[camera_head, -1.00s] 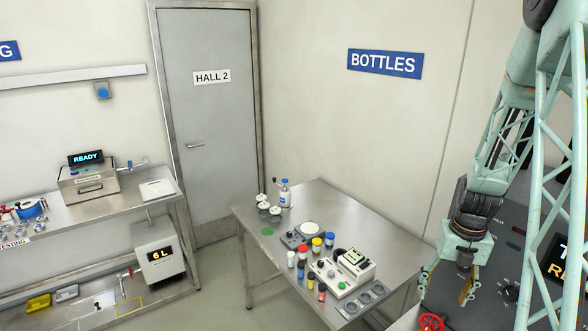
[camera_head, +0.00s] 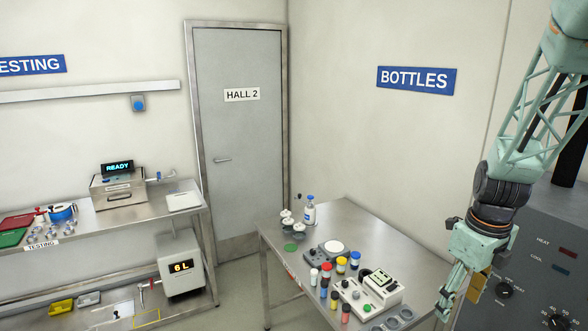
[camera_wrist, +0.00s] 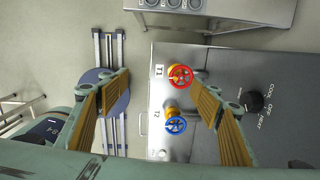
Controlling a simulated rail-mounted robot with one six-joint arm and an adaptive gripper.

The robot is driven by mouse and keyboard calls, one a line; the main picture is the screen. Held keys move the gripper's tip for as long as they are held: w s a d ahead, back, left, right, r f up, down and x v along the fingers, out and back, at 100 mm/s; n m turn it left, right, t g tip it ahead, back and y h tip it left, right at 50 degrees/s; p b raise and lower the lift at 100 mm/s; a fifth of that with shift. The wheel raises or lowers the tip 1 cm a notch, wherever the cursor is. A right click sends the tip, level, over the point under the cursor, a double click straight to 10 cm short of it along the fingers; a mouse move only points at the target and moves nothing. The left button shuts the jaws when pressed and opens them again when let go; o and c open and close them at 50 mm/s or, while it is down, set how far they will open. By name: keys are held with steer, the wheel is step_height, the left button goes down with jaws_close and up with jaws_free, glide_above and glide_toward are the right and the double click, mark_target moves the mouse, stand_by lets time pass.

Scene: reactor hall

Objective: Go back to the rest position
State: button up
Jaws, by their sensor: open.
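My gripper (camera_head: 455,292) hangs on the right of the head view, fingers pointing down, in front of the grey control cabinet (camera_head: 535,265). In the wrist view my gripper (camera_wrist: 160,100) shows its two ridged yellow-brown finger pads spread wide, with nothing between them. Below it in that view are a red handwheel (camera_wrist: 180,77) marked T1 and a blue handwheel (camera_wrist: 176,125) marked T2 on the cabinet's steel top. The fingers appear apart from both wheels.
The bottles table (camera_head: 375,230) left of my gripper carries several small coloured bottles, a device and a white bottle (camera_head: 309,210). The testing bench (camera_head: 90,217) stands far left. A rail (camera_wrist: 112,50) runs along the floor. The Hall 2 door (camera_head: 240,150) is closed.

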steer(key=s+a+r+n+t+b, duration=0.1)
steer(key=s+a+r+n+b, duration=0.35)
steer(key=a+n, duration=0.3)
steer(key=s+a+r+n+t+b, duration=0.1)
steer(key=s+a+r+n+b, duration=0.3)
steer(key=a+n, duration=0.35)
steer(key=s+a+f+n+b, duration=0.1)
steer(key=s+a+n+b, duration=0.3)
steer(key=s+n, duration=0.4)
steer(key=s+a+f+n+t+b, duration=0.1)
steer(key=s+a+n+b, duration=0.3)
steer(key=s+n, duration=0.5)
steer(key=shift+s+a, duration=0.5)
steer(key=shift+s, duration=0.1)
